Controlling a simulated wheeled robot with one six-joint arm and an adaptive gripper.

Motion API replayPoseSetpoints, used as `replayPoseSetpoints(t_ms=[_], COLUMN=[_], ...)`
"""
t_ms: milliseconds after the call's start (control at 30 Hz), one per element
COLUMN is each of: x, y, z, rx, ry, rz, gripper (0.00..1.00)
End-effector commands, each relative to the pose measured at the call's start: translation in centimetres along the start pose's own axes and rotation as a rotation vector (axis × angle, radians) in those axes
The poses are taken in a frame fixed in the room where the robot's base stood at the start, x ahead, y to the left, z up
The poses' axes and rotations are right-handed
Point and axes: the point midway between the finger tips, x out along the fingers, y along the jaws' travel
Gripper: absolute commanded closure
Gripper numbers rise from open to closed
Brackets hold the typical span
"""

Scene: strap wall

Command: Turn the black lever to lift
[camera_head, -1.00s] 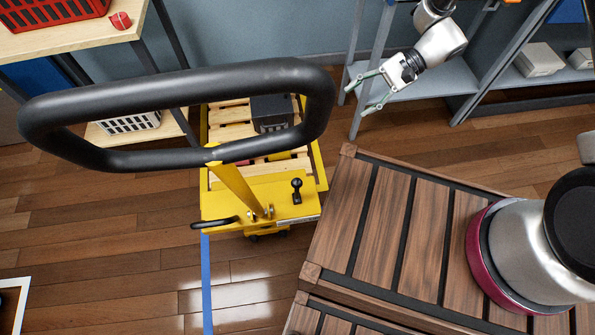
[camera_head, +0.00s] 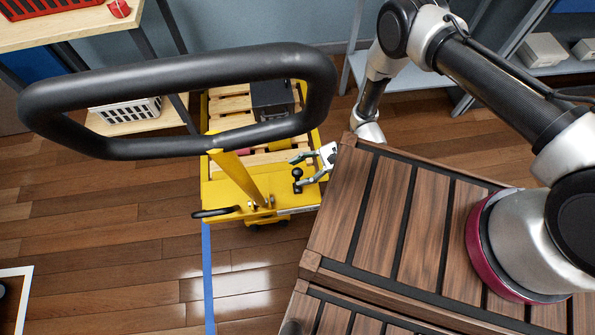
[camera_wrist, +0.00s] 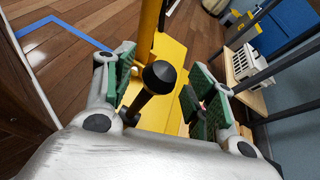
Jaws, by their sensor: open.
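The black lever (camera_head: 297,179) is a short upright stick with a round knob, on the yellow pallet jack (camera_head: 235,205) near its right edge. In the wrist view the lever (camera_wrist: 158,78) stands between the two green-padded fingers, apart from both as far as I can see. My gripper (camera_head: 300,170) is open around the lever, coming from the right. It also shows in the wrist view (camera_wrist: 152,92). The contact between fingers and lever is hard to make out in the head view.
The big black loop handle (camera_head: 180,80) rises over the jack. A wooden slatted platform (camera_head: 375,215) lies right of it. A pallet with a dark box (camera_head: 271,98) sits on the jack. A black pedal (camera_head: 213,212) is at its left edge.

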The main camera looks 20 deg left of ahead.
Motion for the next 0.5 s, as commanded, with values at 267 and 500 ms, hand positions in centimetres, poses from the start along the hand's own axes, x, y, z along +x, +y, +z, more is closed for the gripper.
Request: replayPoseSetpoints(t_ms=[267,500], x=[1.43,1.40], y=[0.04,0.04], z=[-0.01,0.00], rx=[0.001,0.001], ry=[0.000,0.000], rz=[0.000,0.000], gripper=[0.44,0.61])
